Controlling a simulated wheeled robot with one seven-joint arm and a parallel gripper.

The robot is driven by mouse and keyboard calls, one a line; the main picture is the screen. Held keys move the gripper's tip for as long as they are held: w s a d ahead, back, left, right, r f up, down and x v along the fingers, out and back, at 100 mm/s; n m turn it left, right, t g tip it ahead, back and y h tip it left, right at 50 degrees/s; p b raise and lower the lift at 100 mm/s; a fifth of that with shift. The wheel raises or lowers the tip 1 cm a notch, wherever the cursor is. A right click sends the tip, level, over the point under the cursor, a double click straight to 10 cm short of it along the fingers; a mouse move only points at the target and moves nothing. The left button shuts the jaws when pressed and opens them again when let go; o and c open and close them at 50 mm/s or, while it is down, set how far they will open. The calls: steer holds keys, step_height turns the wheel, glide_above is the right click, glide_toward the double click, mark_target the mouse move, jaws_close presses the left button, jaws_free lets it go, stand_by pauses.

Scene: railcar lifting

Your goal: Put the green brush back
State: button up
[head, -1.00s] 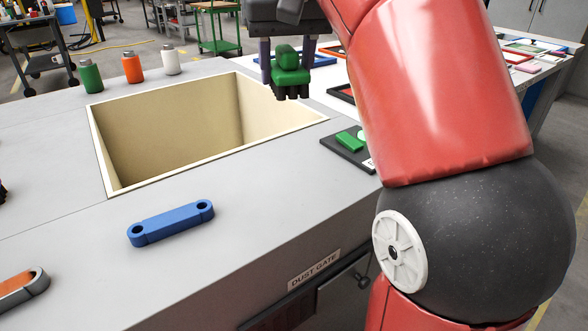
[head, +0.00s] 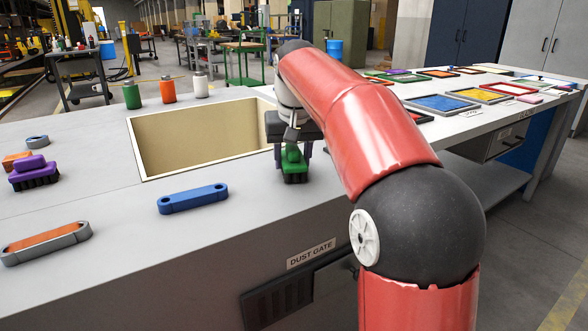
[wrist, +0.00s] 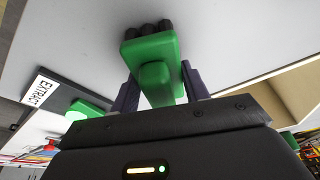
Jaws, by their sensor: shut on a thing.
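The green brush (head: 293,156) with dark bristles is in my gripper (head: 292,148), which is shut on its handle. In the head view the brush is upright, bristles down, just right of the bin opening's near right side. I cannot tell if the bristles touch the counter. In the wrist view the brush (wrist: 150,48) sits between the two fingers (wrist: 160,88), over bare grey counter. A dark pad labelled EXTRACT (wrist: 50,97) with a green block (wrist: 88,110) lies to the left there; my arm hides it in the head view.
The open bin (head: 190,135) is sunk in the grey counter (head: 110,225). A blue link (head: 193,198), an orange and grey link (head: 45,242) and a purple brush (head: 33,175) lie on it. Three bottles (head: 168,91) stand behind. A table with coloured frames (head: 440,103) is at right.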

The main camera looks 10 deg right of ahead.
mark_target(295, 150)
steer(key=shift+f, duration=0.1)
steer(key=shift+f, duration=0.2)
steer(key=o, duration=0.9)
steer(key=p+v, duration=0.3)
steer(key=v, duration=0.8)
steer(key=shift+r, duration=0.1)
steer(key=shift+s+r, duration=0.2)
steer(key=shift+r, duration=0.4)
steer(key=shift+s, duration=0.15)
